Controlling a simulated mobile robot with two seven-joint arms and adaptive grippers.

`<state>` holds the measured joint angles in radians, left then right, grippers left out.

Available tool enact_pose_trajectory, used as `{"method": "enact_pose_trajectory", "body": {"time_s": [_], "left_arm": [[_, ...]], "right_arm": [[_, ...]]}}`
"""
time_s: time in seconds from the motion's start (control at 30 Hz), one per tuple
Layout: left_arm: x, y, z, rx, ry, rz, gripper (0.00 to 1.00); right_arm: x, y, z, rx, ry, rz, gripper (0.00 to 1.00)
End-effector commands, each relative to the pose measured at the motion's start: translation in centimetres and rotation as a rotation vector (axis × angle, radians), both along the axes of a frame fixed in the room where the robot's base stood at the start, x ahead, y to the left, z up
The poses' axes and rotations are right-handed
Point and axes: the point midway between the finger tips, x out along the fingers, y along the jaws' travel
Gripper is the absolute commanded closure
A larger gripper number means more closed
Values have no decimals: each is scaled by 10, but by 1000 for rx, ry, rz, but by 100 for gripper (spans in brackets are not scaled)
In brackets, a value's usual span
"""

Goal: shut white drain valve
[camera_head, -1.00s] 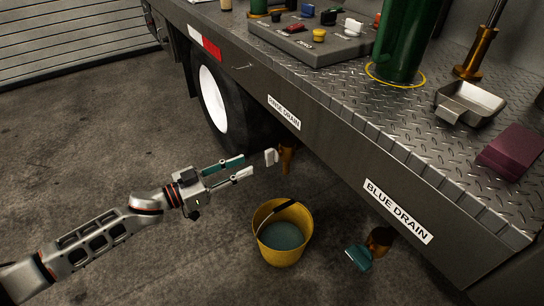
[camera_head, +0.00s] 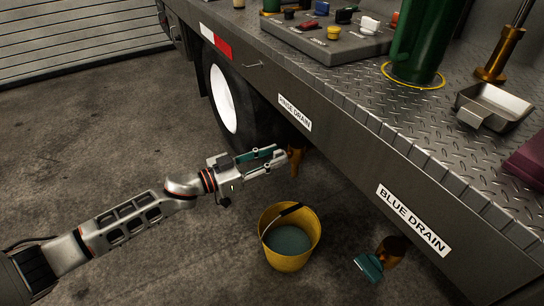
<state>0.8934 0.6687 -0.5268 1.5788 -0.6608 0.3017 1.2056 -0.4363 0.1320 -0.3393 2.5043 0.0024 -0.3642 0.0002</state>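The white drain valve handle (camera_head: 280,158) is at the brass drain pipe (camera_head: 296,160) below the truck bed's edge, under the "RINSE DRAIN" label (camera_head: 295,112). My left gripper (camera_head: 275,158) is at the handle, its fingers pointing right toward the pipe. My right gripper is not in view.
A yellow bucket (camera_head: 289,262) holding bluish liquid stands on the floor below. Another brass drain (camera_head: 392,250) with a teal handle (camera_head: 368,267) hangs under the "BLUE DRAIN" label (camera_head: 413,219). The wheel (camera_head: 222,97) is behind the gripper. Floor at the left is clear.

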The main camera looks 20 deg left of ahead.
Motion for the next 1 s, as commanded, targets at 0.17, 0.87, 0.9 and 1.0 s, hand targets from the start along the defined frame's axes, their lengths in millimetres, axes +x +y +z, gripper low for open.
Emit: {"method": "enact_pose_trajectory", "body": {"time_s": [0.17, 0.87, 0.9, 1.0], "left_arm": [[0, 0, 0, 0, 0, 0, 86], [-1, -3, 4, 120, -99, 1, 100], [-2, -3, 5, 144, -118, 1, 100], [-3, -4, 5, 212, -172, 1, 100]], "right_arm": [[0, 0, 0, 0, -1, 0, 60], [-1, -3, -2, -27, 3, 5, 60], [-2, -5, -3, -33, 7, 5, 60], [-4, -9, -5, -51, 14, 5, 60]]}}
